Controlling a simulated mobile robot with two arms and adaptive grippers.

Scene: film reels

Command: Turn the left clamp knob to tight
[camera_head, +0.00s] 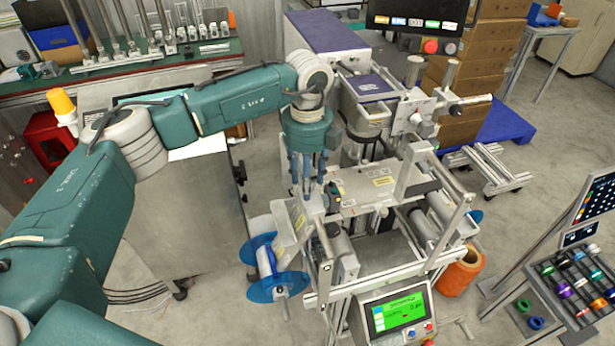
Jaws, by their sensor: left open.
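My left arm reaches in from the left and bends down over the film machine (375,255). My left gripper (314,190) points straight down, open, at the machine's left side, just above its top. A small dark knob-like part with an orange mark (336,200) sits right beside the fingertips, to their right. I cannot tell for sure whether it is the left clamp knob, or whether the fingers touch it. The gripper hides part of the machine behind it. My right gripper is not in view.
Blue reels (276,285) stick out at the machine's lower left. A green-lit screen (400,312) is at its front. A hanging display panel (415,22) is above.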

